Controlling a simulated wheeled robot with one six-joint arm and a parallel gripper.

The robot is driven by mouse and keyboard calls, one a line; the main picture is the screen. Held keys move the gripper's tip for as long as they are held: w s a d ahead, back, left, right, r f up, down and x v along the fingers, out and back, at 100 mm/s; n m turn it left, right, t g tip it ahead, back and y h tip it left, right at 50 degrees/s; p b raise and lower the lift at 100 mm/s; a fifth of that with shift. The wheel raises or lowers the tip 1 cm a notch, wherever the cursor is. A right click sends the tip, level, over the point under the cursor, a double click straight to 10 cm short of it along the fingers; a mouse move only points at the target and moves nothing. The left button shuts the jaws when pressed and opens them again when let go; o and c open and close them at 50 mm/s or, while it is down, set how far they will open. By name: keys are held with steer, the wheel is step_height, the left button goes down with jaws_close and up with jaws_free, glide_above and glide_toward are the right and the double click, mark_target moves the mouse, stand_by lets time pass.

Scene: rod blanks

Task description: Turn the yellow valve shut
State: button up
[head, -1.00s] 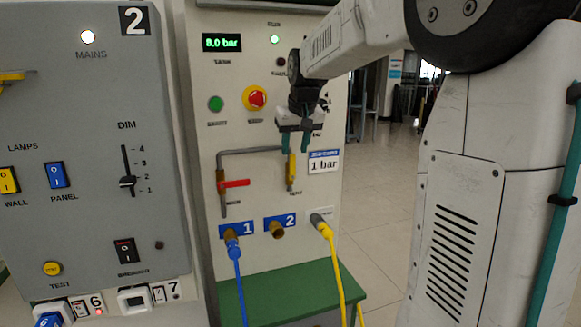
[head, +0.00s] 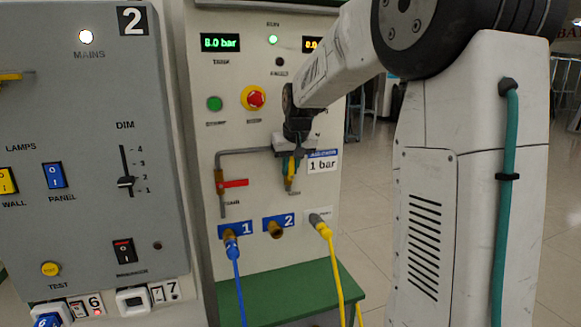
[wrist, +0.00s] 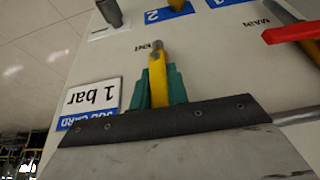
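The yellow valve handle (head: 291,183) hangs upright on the right part of the panel, above the yellow hose. My gripper (head: 291,172) is at this handle, its teal fingers pointing down over the handle's upper part. In the wrist view, the yellow handle (wrist: 157,75) lies between the two fingertips (wrist: 159,72), one finger on each side. No clear gap shows beside the handle. I cannot tell whether the fingers press on it. The valve body behind the fingers is partly hidden.
A red valve handle (head: 235,183) points sideways to the left of the yellow one. A "1 bar" card (head: 321,164) sits close on the right. Blue (head: 237,270) and yellow (head: 332,260) hoses hang below. A green ledge (head: 290,300) juts out underneath.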

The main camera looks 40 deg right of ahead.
jaws_close()
steer(key=shift+d, duration=0.1)
steer(key=shift+s+d+f+m+t+y, duration=0.15)
steer(key=shift+d+f+m+t+y, duration=0.8)
steer(key=shift+y, duration=1.6)
steer(key=shift+s+a+f+m+t+y, duration=0.15)
steer(key=shift+m+t+y, duration=0.35)
steer(key=shift+t+y, duration=1.5)
steer(key=shift+s+d+f+m+t+y, duration=0.15)
steer(key=shift+d+f+m+t+y, duration=0.4)
steer(key=shift+y, duration=2.5)
steer(key=shift+r+m, duration=0.15)
steer(key=shift+m, duration=0.15)
steer(key=o, duration=0.7)
jaws_free()
